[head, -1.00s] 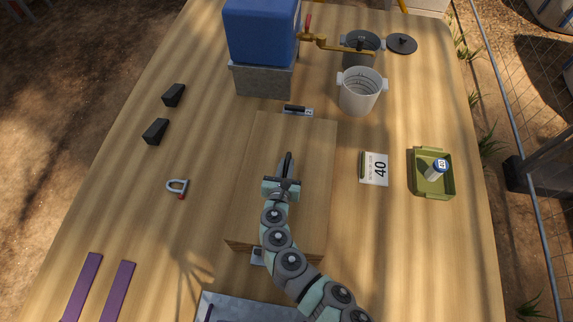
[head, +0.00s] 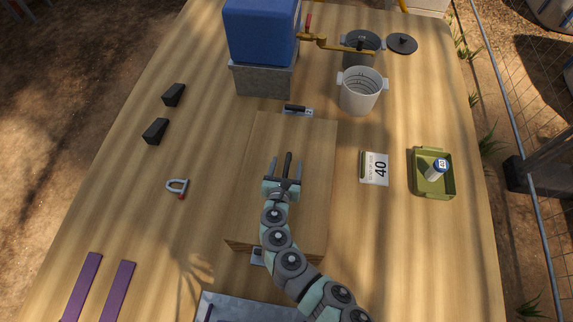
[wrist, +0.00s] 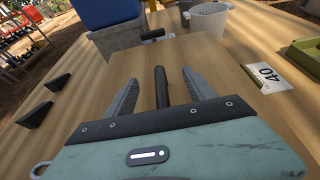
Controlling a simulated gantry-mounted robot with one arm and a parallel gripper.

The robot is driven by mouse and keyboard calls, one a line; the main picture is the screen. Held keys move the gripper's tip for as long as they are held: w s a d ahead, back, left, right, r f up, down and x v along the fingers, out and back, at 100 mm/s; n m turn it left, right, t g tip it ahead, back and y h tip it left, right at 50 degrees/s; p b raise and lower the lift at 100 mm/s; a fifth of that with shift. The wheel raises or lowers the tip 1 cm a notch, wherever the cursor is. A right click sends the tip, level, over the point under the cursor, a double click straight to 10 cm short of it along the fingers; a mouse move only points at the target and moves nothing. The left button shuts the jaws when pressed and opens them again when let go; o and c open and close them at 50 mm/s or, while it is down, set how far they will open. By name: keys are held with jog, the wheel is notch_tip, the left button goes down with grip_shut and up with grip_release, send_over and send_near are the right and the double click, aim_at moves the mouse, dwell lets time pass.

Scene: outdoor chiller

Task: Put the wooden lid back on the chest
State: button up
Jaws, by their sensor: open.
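The flat wooden lid (head: 312,150) lies at the middle of the table, on top of the wooden chest, whose near end (head: 238,245) shows as a thin strip below it. The lid's dark bar handle (head: 289,160) stands along its middle. My gripper (head: 285,163) is open over the lid, with one finger on each side of the handle. The wrist view also shows the handle (wrist: 161,88) between the spread fingers, with gaps on both sides. A metal latch (head: 298,110) shows at the far end, and another (head: 257,257) at the near end, partly behind my arm.
A blue box (head: 262,30) on a grey block stands beyond the chest, with a white pot (head: 361,92) to its right. A label card (head: 374,168) and green tray (head: 420,185) lie right. A shackle (head: 177,187) lies left, with clear table around it.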

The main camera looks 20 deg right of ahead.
jog(key=shift+s+a+r+p, duration=0.3)
jog(key=shift+s+a+r, duration=0.05)
jog(key=shift+s, duration=0.1)
jog(key=p+v, duration=0.1)
jog(key=v, duration=0.4)
jog(key=shift+f+p, duration=0.1)
jog(key=shift+p, duration=0.2)
jog(key=shift+s+a, duration=0.2)
jog(key=shift+s, duration=0.2)
jog(key=p+v, duration=0.1)
jog(key=v, duration=0.9)
jog(key=shift+s+a, duration=0.2)
jog(key=shift+s, duration=0.1)
